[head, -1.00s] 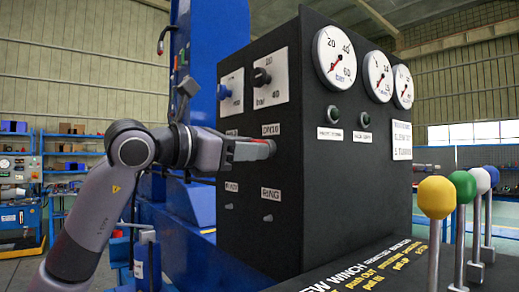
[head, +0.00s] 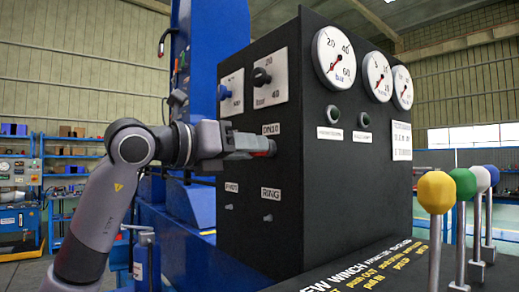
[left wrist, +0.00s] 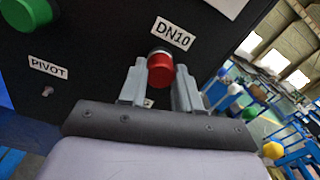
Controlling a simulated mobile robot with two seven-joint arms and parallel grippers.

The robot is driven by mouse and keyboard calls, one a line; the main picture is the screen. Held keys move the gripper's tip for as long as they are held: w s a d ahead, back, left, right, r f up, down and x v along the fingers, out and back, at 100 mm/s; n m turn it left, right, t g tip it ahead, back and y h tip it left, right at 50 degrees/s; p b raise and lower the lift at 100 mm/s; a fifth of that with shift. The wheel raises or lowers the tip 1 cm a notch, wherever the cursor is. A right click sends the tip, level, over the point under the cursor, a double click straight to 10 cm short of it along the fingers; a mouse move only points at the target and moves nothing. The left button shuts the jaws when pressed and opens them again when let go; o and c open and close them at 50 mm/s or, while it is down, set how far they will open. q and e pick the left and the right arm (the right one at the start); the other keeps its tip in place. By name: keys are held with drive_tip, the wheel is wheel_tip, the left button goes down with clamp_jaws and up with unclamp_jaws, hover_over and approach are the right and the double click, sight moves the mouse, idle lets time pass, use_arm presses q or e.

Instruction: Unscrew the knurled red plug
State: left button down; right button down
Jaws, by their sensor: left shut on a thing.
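The knurled red plug (left wrist: 160,70) sits on the black panel under the DN10 label (left wrist: 172,33) in the left wrist view. It lies between the two fingers of my left gripper (left wrist: 160,84), which is shut on it. In the head view the red plug (head: 272,148) shows only as a small red end at the tips of my left gripper (head: 262,146). The gripper reaches in from the left, roughly level, and hides most of the plug. My right gripper is not in view.
A green plug (left wrist: 28,12) sits at the upper left in the left wrist view. The panel (head: 340,210) carries a blue knob (head: 224,92), a black knob (head: 261,77) and gauges (head: 334,57). Several levers with coloured knobs (head: 437,192) stand at the right.

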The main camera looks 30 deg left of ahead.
use_arm(q)
drive_tip(key=n, duration=0.3)
drive_tip(key=shift+n, duration=0.3)
drive_tip(key=c, duration=0.7)
unclamp_jaws()
drive_tip(key=shift+s, duration=0.1)
drive_tip(key=shift+c, duration=0.8)
